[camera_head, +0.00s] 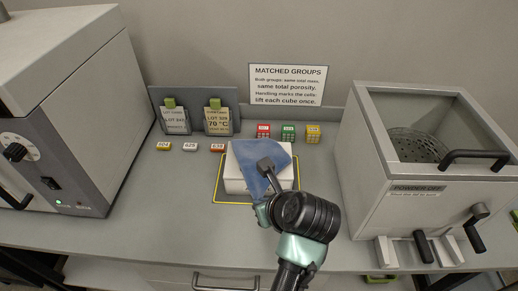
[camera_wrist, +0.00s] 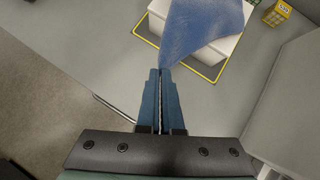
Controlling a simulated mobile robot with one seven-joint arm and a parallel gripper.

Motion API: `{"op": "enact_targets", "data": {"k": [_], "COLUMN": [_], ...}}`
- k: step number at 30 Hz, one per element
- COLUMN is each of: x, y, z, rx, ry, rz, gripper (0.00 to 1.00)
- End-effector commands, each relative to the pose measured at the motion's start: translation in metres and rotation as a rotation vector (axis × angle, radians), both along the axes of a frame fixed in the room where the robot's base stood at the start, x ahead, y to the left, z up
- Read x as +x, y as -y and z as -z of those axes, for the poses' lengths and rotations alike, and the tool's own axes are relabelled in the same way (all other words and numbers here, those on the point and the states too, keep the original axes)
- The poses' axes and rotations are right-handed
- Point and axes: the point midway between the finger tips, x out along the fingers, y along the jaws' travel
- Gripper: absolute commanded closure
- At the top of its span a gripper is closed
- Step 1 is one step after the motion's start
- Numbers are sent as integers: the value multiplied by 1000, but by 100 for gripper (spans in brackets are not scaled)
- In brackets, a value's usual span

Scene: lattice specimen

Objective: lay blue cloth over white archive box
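The white archive box (camera_head: 234,180) stands on the bench inside a yellow outline. It also shows at the top of the wrist view (camera_wrist: 228,46). The blue cloth (camera_head: 250,155) lies across the box top, and part of the top stays bare at the left and right. In the wrist view the cloth (camera_wrist: 200,25) narrows to a corner at my fingertips. My gripper (camera_head: 259,203) is at the front of the box, its fingers (camera_wrist: 161,72) nearly together on that cloth corner. My arm hides part of the cloth and the box front.
A grey oven-like unit (camera_head: 75,120) stands at the left and an open-topped powder bin (camera_head: 400,185) at the right.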

Motion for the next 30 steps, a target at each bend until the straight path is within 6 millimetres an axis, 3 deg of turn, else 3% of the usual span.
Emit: {"op": "enact_targets", "data": {"k": [4, 14, 23, 30], "x": [0, 0, 0, -6], "y": [0, 0, 0, 0], "z": [0, 0, -1, -20], "rx": [0, 0, 0, -2], "ry": [0, 0, 0, 0], "rz": [0, 0, 0, 0], "gripper": [100, 38, 38, 38]}}
